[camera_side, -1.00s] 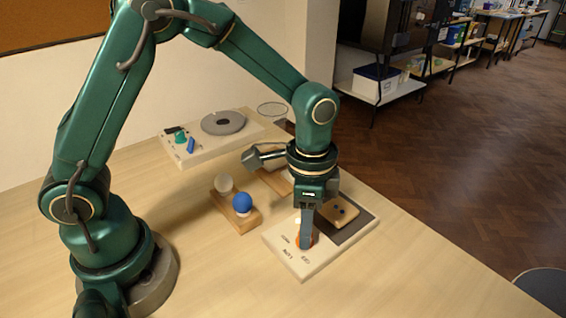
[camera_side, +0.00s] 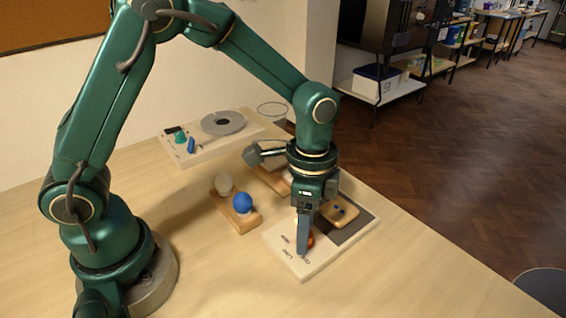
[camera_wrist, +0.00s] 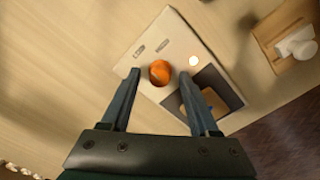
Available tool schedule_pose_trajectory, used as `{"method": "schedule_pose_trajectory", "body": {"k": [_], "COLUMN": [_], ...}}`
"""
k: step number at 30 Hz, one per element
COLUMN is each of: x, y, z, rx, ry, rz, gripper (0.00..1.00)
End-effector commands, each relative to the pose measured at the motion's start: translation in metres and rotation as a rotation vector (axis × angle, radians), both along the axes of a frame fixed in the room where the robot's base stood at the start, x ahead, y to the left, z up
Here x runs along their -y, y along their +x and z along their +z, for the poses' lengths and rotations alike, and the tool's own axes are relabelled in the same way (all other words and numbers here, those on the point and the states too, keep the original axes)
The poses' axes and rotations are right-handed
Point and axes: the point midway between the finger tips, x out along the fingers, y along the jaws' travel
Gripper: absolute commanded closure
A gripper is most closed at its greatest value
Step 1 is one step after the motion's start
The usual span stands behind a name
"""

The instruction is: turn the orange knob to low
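The orange knob (camera_wrist: 160,72) sits on a pale control panel (camera_wrist: 186,35). In the side view the knob (camera_side: 310,240) is partly hidden by a finger of my gripper (camera_side: 303,248). In the wrist view my gripper (camera_wrist: 159,76) is open, with its fingertips on either side of the knob and gaps between them and it. Small dark labels are printed on the panel beside the knob. They are too small to read surely, and I cannot tell which one the knob points at.
The panel (camera_side: 290,262) also carries a dark plate with a wooden block (camera_side: 345,213) and a glowing white spot (camera_wrist: 194,60). Another panel with a green knob (camera_side: 181,137) stands behind.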

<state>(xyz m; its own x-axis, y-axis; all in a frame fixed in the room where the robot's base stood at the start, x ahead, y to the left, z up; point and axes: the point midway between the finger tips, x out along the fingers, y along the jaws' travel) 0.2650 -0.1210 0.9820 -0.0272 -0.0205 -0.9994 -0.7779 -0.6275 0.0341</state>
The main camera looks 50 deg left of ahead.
Motion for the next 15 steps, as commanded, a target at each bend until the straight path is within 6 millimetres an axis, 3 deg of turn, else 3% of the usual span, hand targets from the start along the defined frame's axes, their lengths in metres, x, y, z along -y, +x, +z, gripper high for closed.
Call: {"method": "schedule_pose_trajectory", "body": {"k": [7,15], "x": [0.0,0.0], "y": [0.001,0.002], "z": [0.004,0.04], "rx": [0.003,0.005], "ry": [-0.002,-0.001], "rz": [0.0,0.0], "gripper": [0.39,0.39]}}
